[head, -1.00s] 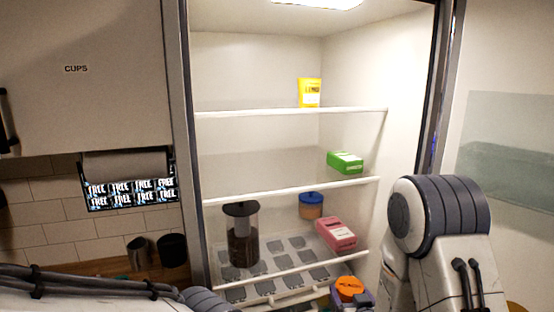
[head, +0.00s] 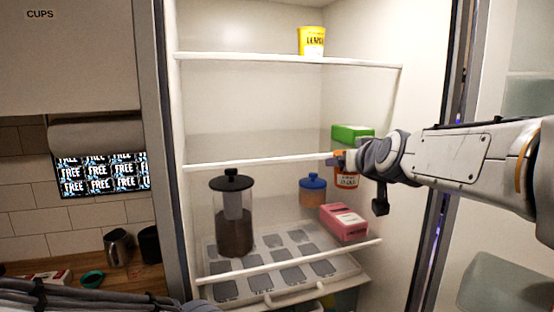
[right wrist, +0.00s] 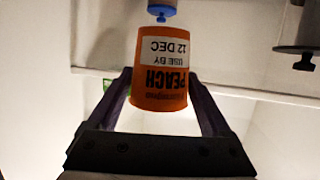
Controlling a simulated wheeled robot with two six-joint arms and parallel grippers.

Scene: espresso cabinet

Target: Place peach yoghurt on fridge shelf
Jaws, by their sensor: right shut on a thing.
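My left gripper is out of view; only part of that arm shows at lower left.
A green box (head: 352,132) is on the middle shelf, a yellow tub (head: 311,41) on the upper shelf (head: 270,58). Below are a black-lidded jar (head: 231,230), a blue-lidded jar (head: 312,190) and a pink box (head: 343,222). The middle shelf's left and centre are clear.

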